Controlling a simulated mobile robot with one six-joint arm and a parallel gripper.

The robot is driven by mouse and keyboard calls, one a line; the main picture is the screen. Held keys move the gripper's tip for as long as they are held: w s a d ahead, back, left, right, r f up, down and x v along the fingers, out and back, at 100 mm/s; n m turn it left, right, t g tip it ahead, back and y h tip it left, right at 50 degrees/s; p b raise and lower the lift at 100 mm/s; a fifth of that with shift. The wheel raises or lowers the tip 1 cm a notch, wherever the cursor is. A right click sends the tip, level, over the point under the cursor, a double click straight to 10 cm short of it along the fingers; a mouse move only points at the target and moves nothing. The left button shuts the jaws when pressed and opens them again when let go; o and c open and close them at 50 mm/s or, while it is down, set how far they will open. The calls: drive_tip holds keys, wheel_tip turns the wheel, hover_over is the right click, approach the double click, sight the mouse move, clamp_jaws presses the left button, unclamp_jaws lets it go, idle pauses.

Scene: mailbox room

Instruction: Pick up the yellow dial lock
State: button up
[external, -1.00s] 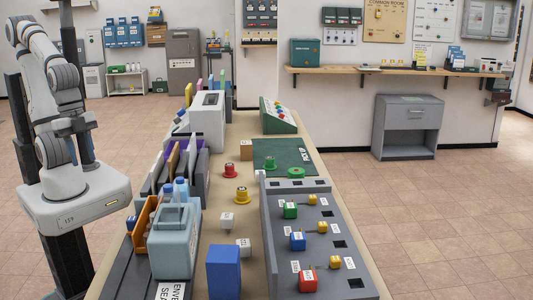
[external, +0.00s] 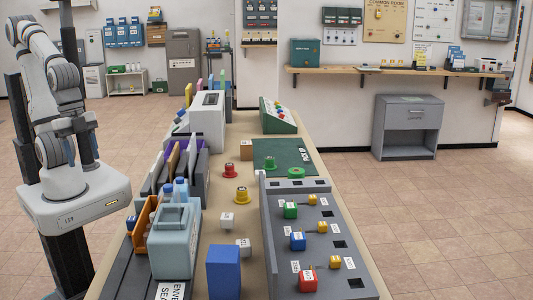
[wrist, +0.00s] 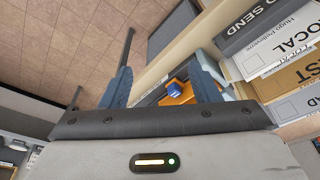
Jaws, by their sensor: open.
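A small yellow round piece (external: 242,195), which looks like the yellow dial lock, stands upright on the bench (external: 217,240) in the external view. A similar red one (external: 229,171) stands just behind it. My gripper is open and empty; its two fingers (wrist: 164,78) show spread apart in the wrist view. In the external view the arm is folded at the left, well away from the yellow piece. The wrist view does not show the yellow piece; an orange tray (wrist: 182,97) with a blue object lies beyond the fingers.
A grey panel (external: 275,240) with red, blue and green blocks covers the right of the bench. A green mat (external: 290,150) lies behind. A blue block (external: 223,270), a teal box (external: 173,245) with bottles by it, and upright dividers stand at the front and left.

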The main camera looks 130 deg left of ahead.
drive_tip(key=w+a+r, duration=0.2)
drive_tip(key=w+a, duration=0.4)
drive_tip(key=w, duration=0.4)
drive_tip(key=n+p, duration=0.1)
hover_over(242, 189)
drive_tip(key=s, duration=0.2)
drive_tip(key=shift+g, duration=0.4)
drive_tip(key=f, duration=1)
drive_tip(key=shift+w+f, duration=0.1)
drive_tip(key=shift+w, duration=0.1)
drive_tip(key=shift+a+f, duration=0.2)
drive_tip(key=shift+f, duration=0.15)
drive_tip(key=f+p, duration=0.1)
drive_tip(key=f, duration=0.2)
drive_tip(key=w+f+p, duration=0.1)
drive_tip(key=f, duration=0.3)
drive_tip(key=shift+w+d, duration=0.15)
drive_tip(key=shift+w, duration=0.05)
drive_tip(key=c, duration=1.1)
